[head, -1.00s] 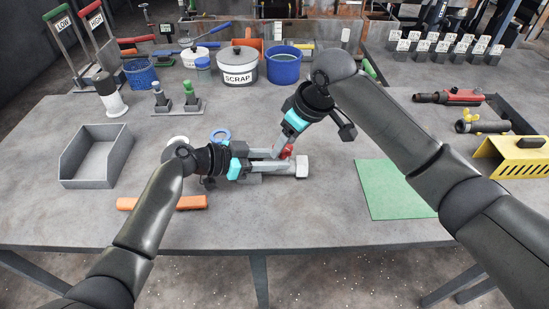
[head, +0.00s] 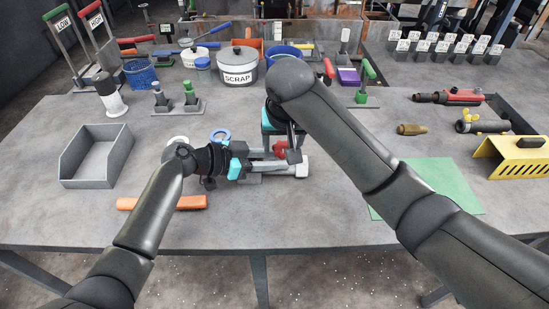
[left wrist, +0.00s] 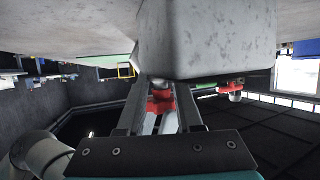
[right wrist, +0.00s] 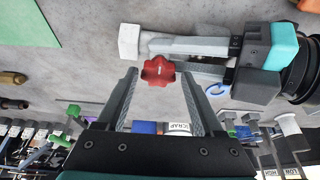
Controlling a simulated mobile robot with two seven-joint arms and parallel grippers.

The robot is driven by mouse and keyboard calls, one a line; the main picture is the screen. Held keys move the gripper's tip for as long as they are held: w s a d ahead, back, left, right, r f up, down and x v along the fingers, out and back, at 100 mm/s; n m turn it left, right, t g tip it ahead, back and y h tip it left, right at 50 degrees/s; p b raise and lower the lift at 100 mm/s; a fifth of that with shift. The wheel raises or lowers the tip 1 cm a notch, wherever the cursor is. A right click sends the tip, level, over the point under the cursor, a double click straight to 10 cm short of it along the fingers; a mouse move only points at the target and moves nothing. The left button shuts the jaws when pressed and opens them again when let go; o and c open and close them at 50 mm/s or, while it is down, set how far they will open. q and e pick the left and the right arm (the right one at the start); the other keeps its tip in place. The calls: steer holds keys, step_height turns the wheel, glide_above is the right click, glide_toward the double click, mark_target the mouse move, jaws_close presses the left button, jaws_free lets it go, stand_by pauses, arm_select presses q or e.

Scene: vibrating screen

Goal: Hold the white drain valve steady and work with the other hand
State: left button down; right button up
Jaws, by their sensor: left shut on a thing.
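The white drain valve (head: 302,166) lies at the middle of the bench, its pale block end showing in the head view. It also shows in the right wrist view (right wrist: 129,42), with a red star-shaped knob (right wrist: 158,71) beside it. My left gripper (head: 284,164) comes from the left and is shut on the valve, its two fingers along the body. In the left wrist view the pale block (left wrist: 205,40) fills the top, with red between the fingers. My right gripper (right wrist: 160,76) is open, with its fingertips on either side of the red knob; contact cannot be told.
A grey open tray (head: 98,160) and orange bar (head: 190,203) lie left. A green mat (head: 455,190), brass fitting (head: 411,129) and yellow guard (head: 515,155) lie right. A scrap pot (head: 238,68) and blue bucket (head: 284,58) stand behind the valve.

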arm_select(q)
steer(key=shift+s+a+f, duration=0.1)
steer(key=shift+s+f, duration=0.05)
steer(key=shift+f, duration=0.25)
arm_select(e)
steer(key=shift+o, duration=1.2)
steer(key=v, duration=0.6)
arm_select(q)
steer(key=c, duration=0.8)
jaws_free()
steer(key=shift+r, duration=0.15)
